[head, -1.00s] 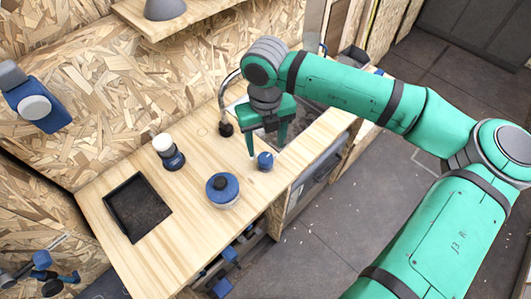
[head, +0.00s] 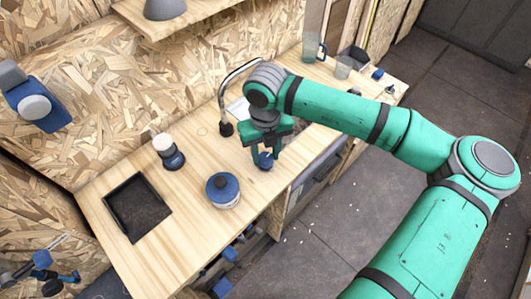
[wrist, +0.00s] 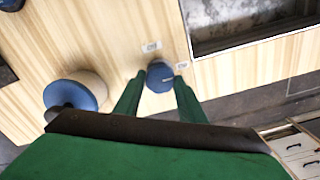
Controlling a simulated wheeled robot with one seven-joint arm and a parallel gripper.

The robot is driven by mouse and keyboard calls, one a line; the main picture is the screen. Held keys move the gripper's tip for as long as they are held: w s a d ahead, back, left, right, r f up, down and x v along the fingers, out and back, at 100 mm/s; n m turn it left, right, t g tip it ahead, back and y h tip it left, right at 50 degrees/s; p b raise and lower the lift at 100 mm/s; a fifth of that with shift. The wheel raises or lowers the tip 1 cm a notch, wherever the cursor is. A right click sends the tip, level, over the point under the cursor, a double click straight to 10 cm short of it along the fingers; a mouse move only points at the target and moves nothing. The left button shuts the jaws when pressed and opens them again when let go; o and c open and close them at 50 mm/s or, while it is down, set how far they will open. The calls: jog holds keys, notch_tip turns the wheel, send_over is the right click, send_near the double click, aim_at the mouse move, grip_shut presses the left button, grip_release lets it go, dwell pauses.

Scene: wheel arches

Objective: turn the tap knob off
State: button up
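The tap knob is a small blue cylinder (head: 265,161) near the front edge of the wooden counter (head: 130,190). In the wrist view the knob (wrist: 159,77) shows between my two fingertips. The curved grey tap spout (head: 223,92) rises from a dark base behind my gripper. My green gripper (head: 264,150) points down over the knob, and its fingers partly cover it. In the wrist view my gripper (wrist: 159,80) is open, with one finger on each side of the knob. I cannot tell whether the fingers touch it.
A blue-lidded round pot (head: 222,189) stands close to the left of the knob. A white-topped blue container (head: 168,150) and a black tray (head: 138,207) are farther left. The sink basin (wrist: 250,22) shows in the wrist view. Clear cups (head: 342,67) stand at the counter's far end.

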jog(key=shift+n, duration=0.3)
jog(key=n, duration=0.3)
jog(key=shift+n, duration=0.4)
jog(key=n, duration=0.9)
jog(key=shift+n, duration=2.3)
jog(key=o, duration=1)
jog(key=shift+o, duration=0.2)
